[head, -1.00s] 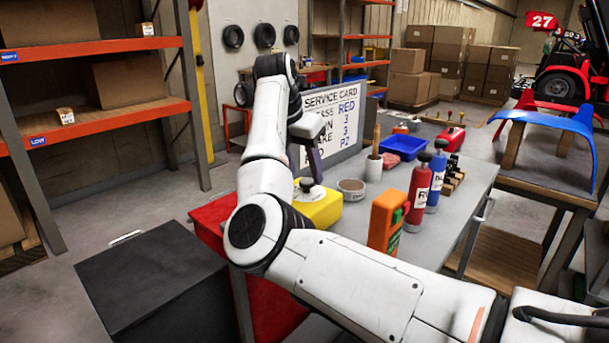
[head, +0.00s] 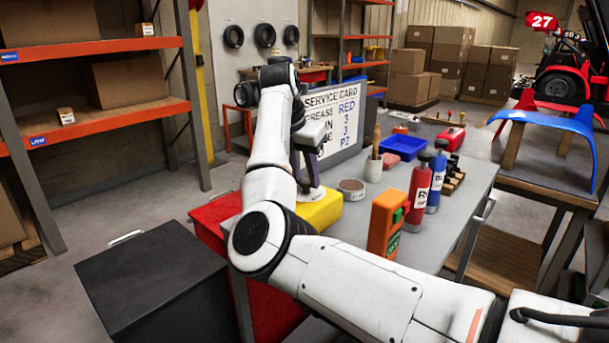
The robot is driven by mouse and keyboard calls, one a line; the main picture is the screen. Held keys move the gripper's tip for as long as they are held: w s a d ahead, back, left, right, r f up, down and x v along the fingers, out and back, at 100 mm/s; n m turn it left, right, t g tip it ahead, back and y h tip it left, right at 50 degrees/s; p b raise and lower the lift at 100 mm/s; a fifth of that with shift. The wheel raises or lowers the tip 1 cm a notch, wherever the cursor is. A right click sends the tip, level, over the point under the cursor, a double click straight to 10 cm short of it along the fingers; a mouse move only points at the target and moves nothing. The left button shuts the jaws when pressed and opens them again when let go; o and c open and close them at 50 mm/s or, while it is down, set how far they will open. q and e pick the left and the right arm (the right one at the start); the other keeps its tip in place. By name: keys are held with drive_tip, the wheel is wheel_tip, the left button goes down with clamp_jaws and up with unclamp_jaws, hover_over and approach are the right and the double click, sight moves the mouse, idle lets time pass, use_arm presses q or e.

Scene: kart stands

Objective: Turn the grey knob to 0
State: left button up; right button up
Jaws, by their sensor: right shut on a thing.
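The grey knob (head: 311,194) sits on top of a yellow box (head: 322,214) at the near left end of the grey bench. Only its pale lower part shows; the fingers and wrist cover the rest, so I cannot read its setting. My right gripper (head: 313,183) points down over the box and is shut on the knob. The white right arm reaches in from the lower right and hides part of the box. My left gripper is not in view.
A round tin (head: 351,188), a brush cup (head: 373,169), an orange device (head: 385,224) and a red bottle (head: 419,188) stand right of the box. A service card board (head: 333,118) stands behind. A black cabinet (head: 150,290) is at the lower left.

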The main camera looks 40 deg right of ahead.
drive_tip(key=n+t+b, duration=0.1)
drive_tip(key=n, duration=0.2)
drive_tip(key=shift+s+f, duration=0.1)
drive_tip(key=n+b, duration=0.1)
drive_tip(key=n+t+y, duration=0.1)
drive_tip(key=n, duration=0.1)
drive_tip(key=n+b, duration=0.1)
drive_tip(key=shift+s+d+n+t+y+b, duration=0.15)
drive_tip(key=shift+d+n+t+y+b, duration=0.15)
drive_tip(key=shift+y, duration=0.1)
drive_tip(key=n+b, duration=0.1)
drive_tip(key=n, duration=0.1)
drive_tip(key=shift+n+y, duration=0.4)
drive_tip(key=shift+s+d+n+t+y+b, duration=0.15)
drive_tip(key=shift+n+t+y+b, duration=0.3)
drive_tip(key=shift+n, duration=0.75)
drive_tip(key=shift+d+n+y, duration=0.1)
drive_tip(key=shift+n+y, duration=0.45)
drive_tip(key=shift+n, duration=0.75)
drive_tip(key=shift+b, duration=0.3)
drive_tip(key=o, duration=1)
